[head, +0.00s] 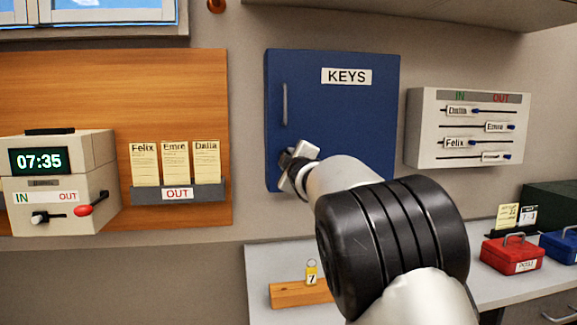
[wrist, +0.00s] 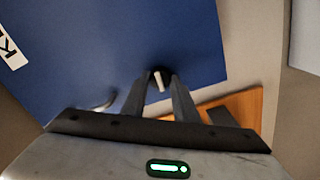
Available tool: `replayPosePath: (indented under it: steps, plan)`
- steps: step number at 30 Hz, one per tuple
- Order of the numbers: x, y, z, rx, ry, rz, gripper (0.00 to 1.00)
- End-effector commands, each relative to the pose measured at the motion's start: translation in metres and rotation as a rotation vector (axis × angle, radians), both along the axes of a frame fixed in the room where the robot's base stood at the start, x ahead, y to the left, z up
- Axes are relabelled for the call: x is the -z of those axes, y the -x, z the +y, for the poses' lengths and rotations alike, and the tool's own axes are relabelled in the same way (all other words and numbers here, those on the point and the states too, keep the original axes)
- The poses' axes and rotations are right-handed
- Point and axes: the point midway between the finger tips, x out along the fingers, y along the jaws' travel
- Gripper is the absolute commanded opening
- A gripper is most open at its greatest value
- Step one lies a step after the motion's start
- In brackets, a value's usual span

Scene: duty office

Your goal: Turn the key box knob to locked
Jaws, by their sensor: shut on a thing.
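The blue key box (head: 335,115) labelled KEYS hangs on the wall, its door closed, with a vertical handle (head: 285,104) on its left side. My gripper (head: 287,163) is at the lower left of the box front. In the wrist view my gripper (wrist: 160,82) is shut on the knob (wrist: 158,80), whose pale pointer shows between the fingertips against the blue door (wrist: 150,40). In the head view the gripper hides most of the knob, and any lock markings around it cannot be read.
Left are a time clock (head: 60,180) reading 07:35 and a card rack (head: 178,192) on a wooden board. Right is an IN/OUT slider board (head: 466,130). Below, the counter holds a wooden block (head: 300,294) with a tag 7 and a red cash box (head: 511,254).

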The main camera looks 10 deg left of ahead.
Motion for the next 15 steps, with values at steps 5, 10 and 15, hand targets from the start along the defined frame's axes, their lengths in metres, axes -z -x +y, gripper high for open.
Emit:
replayPosePath:
  steps: [5, 10, 15]
  plan:
    - [0.001, -0.0001, -0.0004, 0.001, 0.045, -0.013, 0.04]
    - [0.0002, -0.0001, -0.0004, 0.001, 0.063, -0.017, 0.04]
    - [-0.0002, -0.0001, -0.0003, 0.001, 0.065, -0.018, 0.04]
